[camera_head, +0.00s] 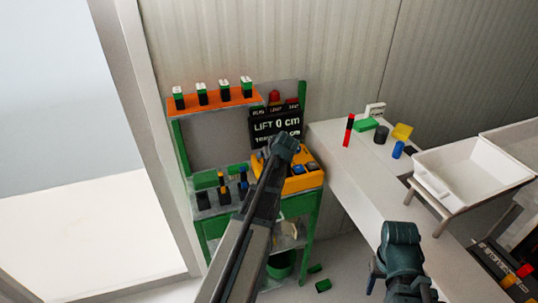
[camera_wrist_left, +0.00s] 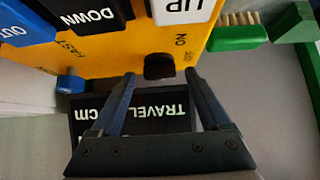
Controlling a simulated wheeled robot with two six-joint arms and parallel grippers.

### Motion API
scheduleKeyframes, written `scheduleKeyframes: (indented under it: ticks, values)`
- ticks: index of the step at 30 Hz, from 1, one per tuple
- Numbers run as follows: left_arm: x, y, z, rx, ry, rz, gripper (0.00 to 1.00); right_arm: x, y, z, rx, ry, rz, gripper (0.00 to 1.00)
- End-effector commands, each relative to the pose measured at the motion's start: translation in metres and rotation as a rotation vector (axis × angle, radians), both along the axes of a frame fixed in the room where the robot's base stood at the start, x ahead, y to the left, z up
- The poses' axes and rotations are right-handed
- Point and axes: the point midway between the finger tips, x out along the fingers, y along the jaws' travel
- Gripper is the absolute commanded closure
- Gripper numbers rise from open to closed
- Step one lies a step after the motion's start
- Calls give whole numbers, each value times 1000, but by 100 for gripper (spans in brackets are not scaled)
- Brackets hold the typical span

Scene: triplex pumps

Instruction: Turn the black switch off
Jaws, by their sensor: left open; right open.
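The black switch (camera_wrist_left: 159,67) is on the edge of a yellow control panel (camera_wrist_left: 120,52), beside printing that reads ON upside down in the left wrist view. My left gripper (camera_wrist_left: 164,82) is open, with one finger on each side of the switch and nothing held. I cannot tell whether a finger touches it. In the head view the left arm reaches over the yellow panel (camera_head: 303,180), and its wrist hides the switch. My right gripper (camera_head: 374,277) is open at the lower right, far from the panel, partly hidden by its own wrist.
A black display (camera_head: 276,127) reading LIFT 0 cm stands behind the panel. Large DOWN (camera_wrist_left: 88,15) and UP buttons and a blue knob (camera_wrist_left: 70,81) are near the switch. A white table (camera_head: 350,180) with small objects and a white tray (camera_head: 470,172) is at right.

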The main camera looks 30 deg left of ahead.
Motion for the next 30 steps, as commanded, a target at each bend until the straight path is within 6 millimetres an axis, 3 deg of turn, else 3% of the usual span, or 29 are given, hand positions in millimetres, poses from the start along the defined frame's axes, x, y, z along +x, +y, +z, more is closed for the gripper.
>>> scheduleKeyframes:
  ticks: [5, 18, 30]
  values:
    - [-8, -8, 14, 0, 0, 0, 20, 0, 0, 14, 0, 0, 0, 50]
    - [-50, -55, 78, -1, 1, -1, 20, 0, 0, 78, 0, 0, 1, 50]
    - [-64, -73, 98, 0, 0, 0, 20, 0, 0, 98, 0, 0, 2, 50]
